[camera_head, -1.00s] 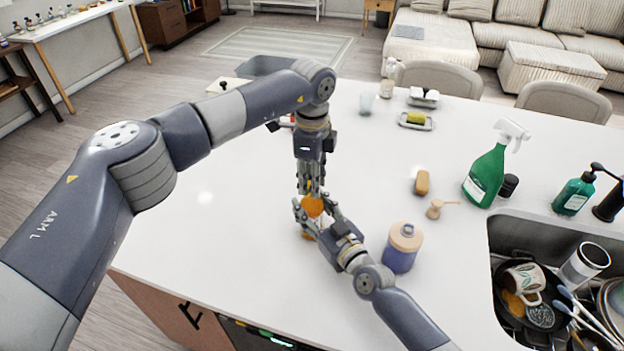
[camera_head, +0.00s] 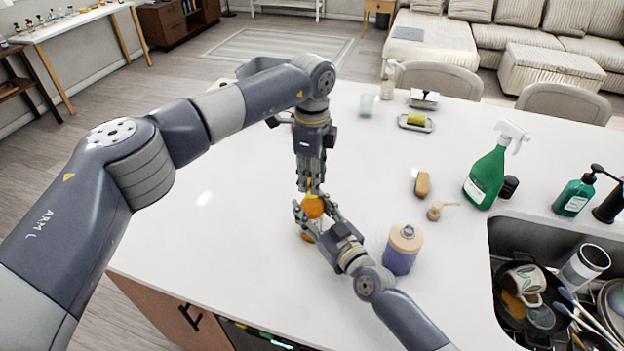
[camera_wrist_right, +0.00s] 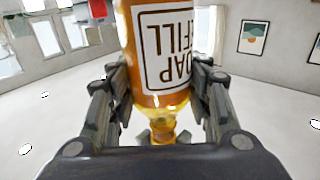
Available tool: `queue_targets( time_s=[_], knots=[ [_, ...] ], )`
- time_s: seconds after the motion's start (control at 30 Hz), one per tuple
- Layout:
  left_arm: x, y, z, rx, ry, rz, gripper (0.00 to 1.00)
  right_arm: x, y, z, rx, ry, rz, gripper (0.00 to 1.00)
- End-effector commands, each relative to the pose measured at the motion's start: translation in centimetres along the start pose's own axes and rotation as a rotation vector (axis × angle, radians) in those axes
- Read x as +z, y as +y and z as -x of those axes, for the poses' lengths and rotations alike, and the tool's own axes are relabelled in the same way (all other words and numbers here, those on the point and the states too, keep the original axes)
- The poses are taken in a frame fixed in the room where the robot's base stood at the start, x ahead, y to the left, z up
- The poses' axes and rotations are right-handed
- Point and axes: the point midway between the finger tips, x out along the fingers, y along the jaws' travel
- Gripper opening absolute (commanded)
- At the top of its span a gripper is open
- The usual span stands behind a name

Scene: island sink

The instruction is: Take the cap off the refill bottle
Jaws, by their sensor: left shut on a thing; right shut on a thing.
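The refill bottle (camera_head: 312,206) is orange and stands upright near the left part of the white counter. My right gripper (camera_head: 318,216) is shut around its body from the side. In the right wrist view, the bottle (camera_wrist_right: 162,55) appears upside down with its "SOAP REFILL" label and narrow neck between the fingers. My left gripper (camera_head: 311,184) points straight down over the bottle's top, shut on the cap. The cap is mostly hidden by the left fingers, and I cannot tell whether it is apart from the neck.
The sink (camera_head: 507,237) holds dishes. The front-left counter is clear.

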Motion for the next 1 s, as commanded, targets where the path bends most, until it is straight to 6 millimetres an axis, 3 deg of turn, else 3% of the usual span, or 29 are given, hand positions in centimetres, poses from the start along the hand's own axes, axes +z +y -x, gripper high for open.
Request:
queue_targets(
  time_s=[0.67,1.0],
  knots=[
    [-0.1,0.0,1.3,0.001,0.001,-0.001,0.0,0.1,0.0,0.0,0.0,-0.002,-0.001,0.0],
    [0.0,0.0,4.8,0.001,0.0,-0.001,0.0,0.1,0.0,0.0,0.0,-0.002,-0.001,0.0]
  ],
)
